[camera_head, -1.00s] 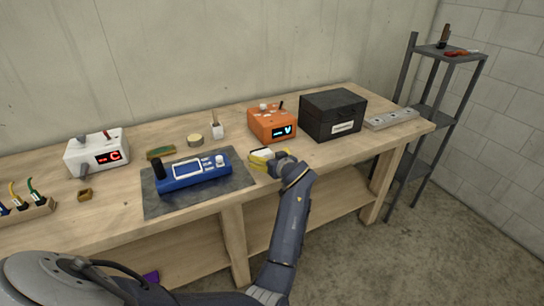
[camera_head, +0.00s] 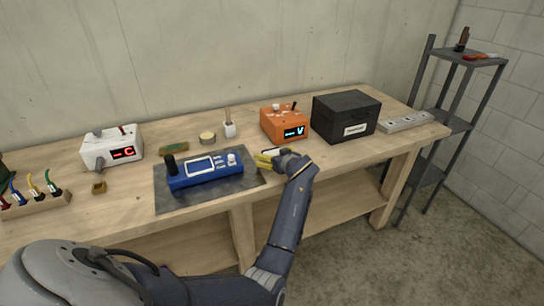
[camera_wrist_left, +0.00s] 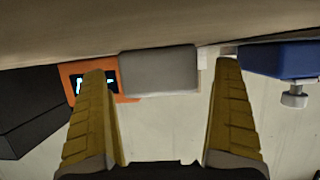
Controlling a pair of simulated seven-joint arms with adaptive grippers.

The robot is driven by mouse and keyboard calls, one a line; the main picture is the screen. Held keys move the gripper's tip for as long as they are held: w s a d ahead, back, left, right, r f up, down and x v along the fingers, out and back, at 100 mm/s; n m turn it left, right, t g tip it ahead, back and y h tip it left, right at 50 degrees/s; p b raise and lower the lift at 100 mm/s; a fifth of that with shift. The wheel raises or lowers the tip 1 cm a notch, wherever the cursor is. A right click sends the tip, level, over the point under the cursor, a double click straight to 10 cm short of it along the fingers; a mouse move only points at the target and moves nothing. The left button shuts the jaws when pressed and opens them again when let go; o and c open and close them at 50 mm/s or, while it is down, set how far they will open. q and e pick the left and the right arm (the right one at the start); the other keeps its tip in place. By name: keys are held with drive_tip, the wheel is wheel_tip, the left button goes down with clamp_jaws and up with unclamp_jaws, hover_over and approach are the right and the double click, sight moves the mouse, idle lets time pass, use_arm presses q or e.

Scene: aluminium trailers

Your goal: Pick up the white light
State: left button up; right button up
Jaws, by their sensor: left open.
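My left gripper (camera_head: 266,159) is low over the bench's front part, between the blue device and the orange box. In the left wrist view its yellow fingers (camera_wrist_left: 162,120) are spread apart. A pale grey-white block (camera_wrist_left: 160,72) shows in the gap between them, beyond the tips; it may be the white light. I cannot tell whether the fingers touch it. In the head view the gripper mostly hides this block. My right gripper is not in view.
The blue device (camera_head: 205,170) lies on a grey mat (camera_head: 180,202) left of the gripper. Behind stand the orange box (camera_head: 285,125) and black box (camera_head: 345,117). A white box (camera_head: 111,147) is at the left, a power strip (camera_head: 405,121) at the right.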

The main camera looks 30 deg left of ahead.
use_arm(q)
drive_tip(key=c, duration=1.4)
drive_tip(key=shift+o, duration=0.2)
